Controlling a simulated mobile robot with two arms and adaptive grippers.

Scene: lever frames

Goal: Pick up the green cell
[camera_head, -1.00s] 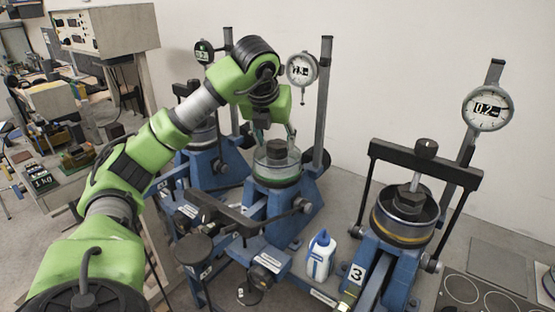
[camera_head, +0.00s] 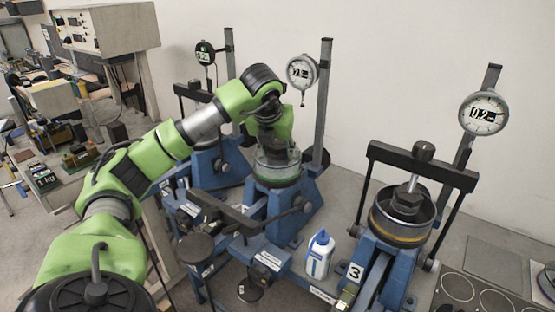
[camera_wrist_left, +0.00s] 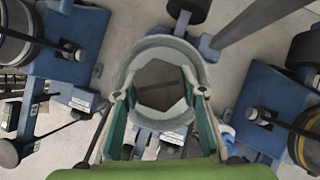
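The green cell (camera_head: 279,168) is a round, clear greenish cup on the middle blue loading frame. It also shows in the left wrist view as a pale ring (camera_wrist_left: 122,72) around a dark hexagonal top piece (camera_wrist_left: 160,84). My left gripper (camera_head: 274,143) is directly above the cell, pointing down, its fingertips mostly hidden in the head view. In the left wrist view its fingers (camera_wrist_left: 165,92) are spread apart, one on each side of the dark top piece, overlapping the ring's near side. Firm contact cannot be made out. My right gripper is not in view.
The middle frame's upright post with a dial gauge (camera_head: 301,71) stands close behind the cell. Similar blue frames stand left and right; the right one carries a dark cell (camera_head: 404,214). A white bottle with a blue cap (camera_head: 319,255) stands in front.

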